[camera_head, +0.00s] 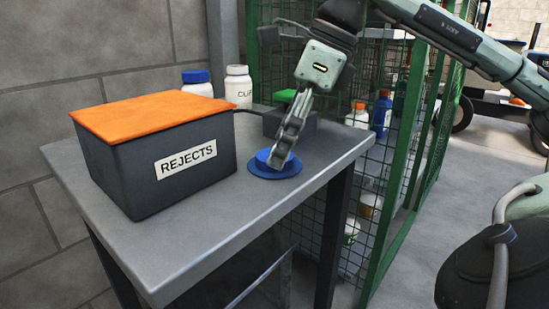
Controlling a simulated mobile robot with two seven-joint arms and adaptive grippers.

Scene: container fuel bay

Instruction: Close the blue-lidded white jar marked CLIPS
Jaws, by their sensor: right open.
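A white jar (238,86) with part of the label "CLIP" showing stands at the back of the table, behind the dark box. Its top looks white, with no blue lid on it; I cannot tell clearly whether its mouth is open. A blue round lid-like piece (261,171), with a wide flat rim and a raised middle, lies on the table right of the box. My right gripper (279,160) points down at the blue piece, its fingers open and overlapping the raised middle; contact is unclear. My left gripper is out of view.
A dark box (120,171) marked REJECTS with an orange lid fills the table's (205,235) left. Another white jar with a blue lid (195,76) stands beside the CLIP jar. A dark block (304,130) sits behind the gripper. A green mesh cage (400,170) borders the right.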

